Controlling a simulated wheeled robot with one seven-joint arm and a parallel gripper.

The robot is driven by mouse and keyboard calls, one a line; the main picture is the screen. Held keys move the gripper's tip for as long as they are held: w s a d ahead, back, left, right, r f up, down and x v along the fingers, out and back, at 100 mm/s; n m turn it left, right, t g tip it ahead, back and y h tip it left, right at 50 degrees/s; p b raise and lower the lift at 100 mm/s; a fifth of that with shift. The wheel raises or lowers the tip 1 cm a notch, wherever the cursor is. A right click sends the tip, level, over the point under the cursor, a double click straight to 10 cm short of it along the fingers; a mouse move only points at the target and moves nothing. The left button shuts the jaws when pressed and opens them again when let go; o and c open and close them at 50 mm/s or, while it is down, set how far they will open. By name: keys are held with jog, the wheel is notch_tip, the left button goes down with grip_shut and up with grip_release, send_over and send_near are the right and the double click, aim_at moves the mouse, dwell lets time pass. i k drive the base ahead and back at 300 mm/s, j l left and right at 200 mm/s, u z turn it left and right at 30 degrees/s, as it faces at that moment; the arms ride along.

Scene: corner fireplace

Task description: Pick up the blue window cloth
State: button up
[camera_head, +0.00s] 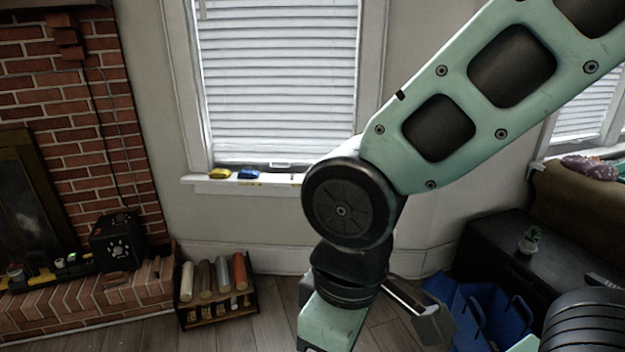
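A small blue bundle (248,174), which looks like the blue window cloth, lies on the white windowsill (205,187) under the blinds. A yellow bundle (220,173) lies just to its left, with a small gap between them. My arm comes in from the upper right and bends down at a dark round joint, to the right of the blue cloth. Its lower links run out of the bottom of the picture. The fingers of my gripper do not show. Nothing covers the blue cloth, and no part of my arm touches it.
A dark rack (218,312) with several rolls stands on the floor below the sill, beside the brick hearth (90,307). A black box (118,241) sits on the hearth. Blue bags (485,312) and a dark cabinet (505,245) with a small plant (529,240) are at right.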

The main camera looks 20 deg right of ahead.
aim_at(245, 173)
jog(key=i, duration=1.05)
jog(key=i+z, duration=0.1)
jog(key=i, duration=0.95)
jog(key=i+j, duration=0.1)
jog(key=i, duration=1)
jog(key=l+z, duration=0.05)
